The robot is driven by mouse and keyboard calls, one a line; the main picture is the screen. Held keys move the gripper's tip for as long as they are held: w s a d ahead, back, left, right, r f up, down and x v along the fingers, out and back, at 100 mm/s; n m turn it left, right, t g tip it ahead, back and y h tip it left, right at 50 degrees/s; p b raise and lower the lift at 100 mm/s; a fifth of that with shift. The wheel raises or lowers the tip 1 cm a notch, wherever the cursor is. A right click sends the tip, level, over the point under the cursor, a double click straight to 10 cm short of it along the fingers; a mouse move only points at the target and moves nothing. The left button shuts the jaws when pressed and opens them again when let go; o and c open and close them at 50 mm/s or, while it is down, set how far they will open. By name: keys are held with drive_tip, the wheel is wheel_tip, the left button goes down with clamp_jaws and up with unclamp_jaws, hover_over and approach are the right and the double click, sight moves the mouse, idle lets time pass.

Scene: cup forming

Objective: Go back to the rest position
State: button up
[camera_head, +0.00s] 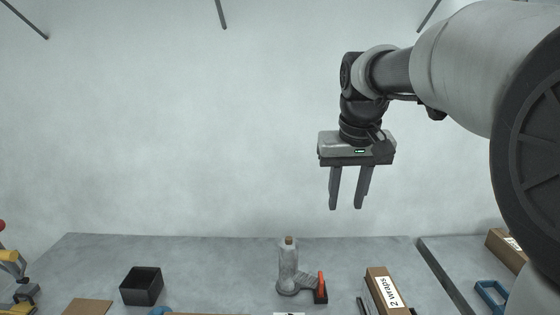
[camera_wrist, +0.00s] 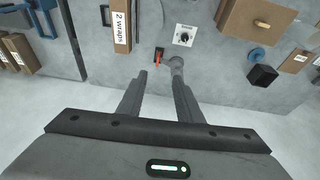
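My gripper (camera_head: 347,206) hangs in the air above the table's far edge in the head view, with its fingers pointing down. Its two fingers stand apart with nothing between them. In the wrist view my gripper (camera_wrist: 158,82) also shows as open and empty, with the table well beyond the fingertips. The grey table (camera_head: 215,262) lies below, and nothing touches the gripper.
A grey bottle-like fixture (camera_head: 288,262) stands beside an orange-red lever (camera_head: 321,285). A black open box (camera_head: 141,286) is at left, and a "2 wraps" carton (camera_head: 388,291) at right. A white plate with a black knob (camera_wrist: 185,36) shows in the wrist view. Air around the gripper is clear.

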drive_tip(key=s+f+t+p, duration=0.1)
drive_tip(key=s+f, duration=0.2)
drive_tip(key=s, duration=0.8)
drive_tip(key=s+f+t, duration=0.1)
drive_tip(key=s+f, duration=0.1)
drive_tip(key=s, duration=0.9)
drive_tip(key=shift+s+d+f+p, duration=0.25)
drive_tip(key=shift+s+f+p, duration=0.05)
drive_tip(key=shift+f+p, duration=0.1)
